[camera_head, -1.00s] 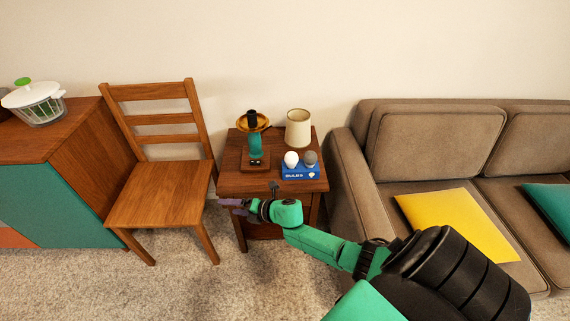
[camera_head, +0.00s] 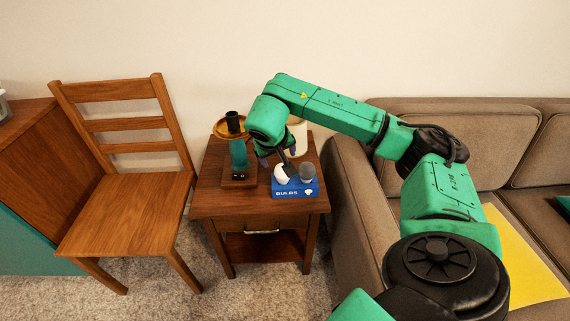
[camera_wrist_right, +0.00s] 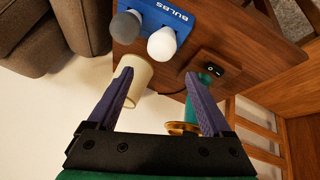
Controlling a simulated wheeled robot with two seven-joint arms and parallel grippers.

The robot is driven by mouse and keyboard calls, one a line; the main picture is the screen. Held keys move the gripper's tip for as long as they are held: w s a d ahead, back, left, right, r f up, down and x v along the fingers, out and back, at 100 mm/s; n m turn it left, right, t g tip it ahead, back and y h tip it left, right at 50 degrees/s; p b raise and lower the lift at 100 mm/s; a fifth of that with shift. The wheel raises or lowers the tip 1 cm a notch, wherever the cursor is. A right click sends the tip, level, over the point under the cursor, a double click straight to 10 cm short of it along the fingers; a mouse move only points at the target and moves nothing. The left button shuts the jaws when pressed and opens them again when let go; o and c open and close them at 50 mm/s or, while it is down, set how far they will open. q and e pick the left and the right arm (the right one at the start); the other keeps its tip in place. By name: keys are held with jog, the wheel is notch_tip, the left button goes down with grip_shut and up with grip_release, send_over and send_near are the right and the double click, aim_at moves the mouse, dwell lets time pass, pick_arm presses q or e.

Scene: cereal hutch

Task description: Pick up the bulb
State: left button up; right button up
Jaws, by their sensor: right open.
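A white bulb (camera_head: 281,174) and a grey bulb (camera_head: 307,171) stand side by side in a blue box (camera_head: 290,190) marked BULBS, on the small wooden table. In the right wrist view the white bulb (camera_wrist_right: 162,43) is just beyond the fingertips, and the grey bulb (camera_wrist_right: 126,24) is to its left. My right gripper (camera_head: 276,156) is open and empty, close above and behind the white bulb, its purple fingers (camera_wrist_right: 158,78) pointing towards it. My left gripper is out of view.
A teal lamp base (camera_head: 238,155) with a brass top stands left of the box on the table (camera_head: 235,205). A cream lampshade (camera_head: 299,136) stands behind, partly hidden by my arm. A wooden chair (camera_head: 128,205) is left, a brown sofa (camera_head: 355,210) right.

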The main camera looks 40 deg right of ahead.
aim_at(282, 171)
jog(key=x, duration=0.8)
jog(key=b+x, duration=0.1)
jog(key=x, duration=0.3)
jog(key=shift+s+a+f, duration=0.15)
jog(key=shift+s+f, duration=0.1)
jog(key=shift+f, duration=0.25)
jog(key=shift+r, duration=0.15)
jog(key=c, duration=1.1)
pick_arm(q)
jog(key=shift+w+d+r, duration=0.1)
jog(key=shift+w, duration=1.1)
